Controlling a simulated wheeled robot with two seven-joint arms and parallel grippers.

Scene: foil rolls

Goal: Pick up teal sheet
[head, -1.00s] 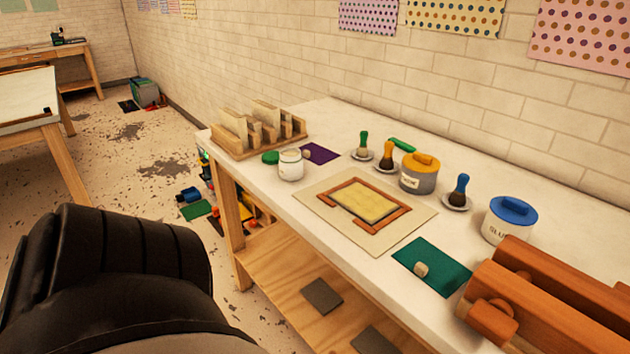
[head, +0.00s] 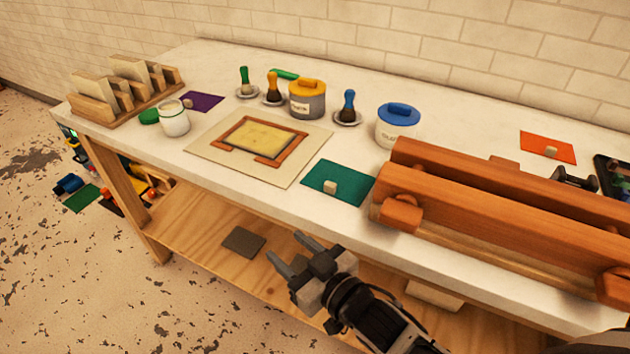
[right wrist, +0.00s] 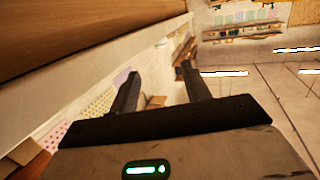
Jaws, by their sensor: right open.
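The teal sheet (head: 352,184) lies flat on the white table, between the mat with the wooden frame and the large wooden roller press. A small pale block (head: 330,187) sits on its near left part. My right gripper (head: 286,252) is in front of the table's near edge, below and to the left of the sheet, with its two fingers apart and nothing between them. Its open fingers also show in the right wrist view (right wrist: 162,92), where the teal sheet is not seen. My left gripper is not in view.
The wooden press (head: 500,215) fills the table's right side, close to the sheet. The framed mat (head: 205,150) lies left of it. A blue-lidded pot (head: 398,128) stands behind. An orange sheet (head: 548,148) lies farther right. The lower shelf (head: 200,228) is under the tabletop.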

